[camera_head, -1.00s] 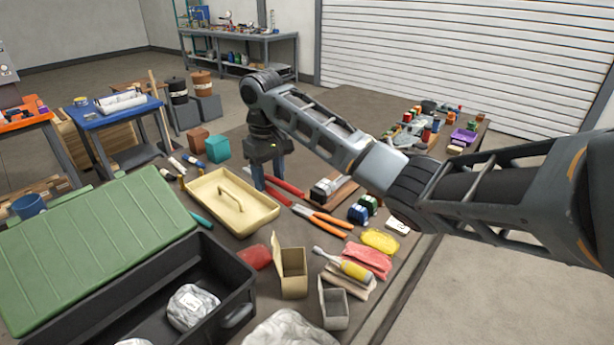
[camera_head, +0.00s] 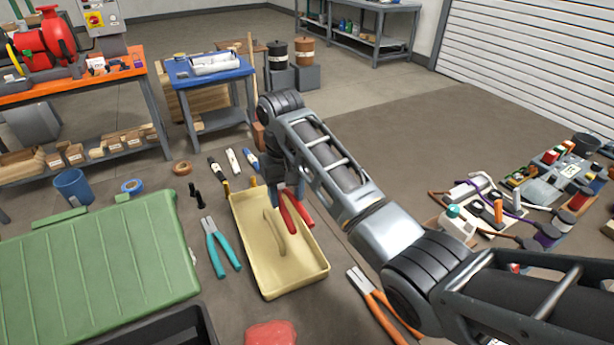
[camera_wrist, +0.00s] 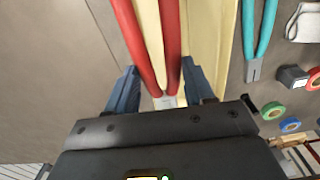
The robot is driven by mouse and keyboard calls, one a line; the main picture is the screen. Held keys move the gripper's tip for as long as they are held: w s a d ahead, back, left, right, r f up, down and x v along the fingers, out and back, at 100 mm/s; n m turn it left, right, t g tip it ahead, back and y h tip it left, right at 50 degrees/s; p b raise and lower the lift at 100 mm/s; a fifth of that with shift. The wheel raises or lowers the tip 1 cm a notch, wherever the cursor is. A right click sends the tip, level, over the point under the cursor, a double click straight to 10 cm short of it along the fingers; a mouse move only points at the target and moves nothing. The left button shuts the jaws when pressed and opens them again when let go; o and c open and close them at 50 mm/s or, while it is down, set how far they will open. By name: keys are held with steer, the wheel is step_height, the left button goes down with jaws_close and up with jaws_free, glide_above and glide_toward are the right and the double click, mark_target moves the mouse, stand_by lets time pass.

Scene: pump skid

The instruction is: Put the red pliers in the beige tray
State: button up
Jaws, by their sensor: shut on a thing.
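The red pliers (camera_head: 294,211) are in my gripper (camera_head: 281,196), above the far right part of the beige tray (camera_head: 309,282). In the wrist view, the two red handles (camera_wrist: 171,45) run away from between the blue fingers of my gripper (camera_wrist: 164,92), with the beige tray (camera_wrist: 213,40) beneath and beside them. My gripper is shut on the pliers near where the handles meet. The beige tray has a raised handle across its middle and looks otherwise empty. My arm hides part of the pliers and fingers in the head view.
Teal pliers (camera_head: 220,247) lie just left of the tray. Orange-handled pliers (camera_head: 372,302) lie to its right, partly behind my arm. A green toolbox lid (camera_head: 95,270) is at the left.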

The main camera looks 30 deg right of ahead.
steer(key=shift+f, duration=0.7)
steer(key=shift+f+b, duration=0.8)
steer(key=shift+f, duration=1.55)
steer(key=o, duration=1)
steer(key=shift+r+b, duration=0.4)
steer(key=shift+r, duration=3.55)
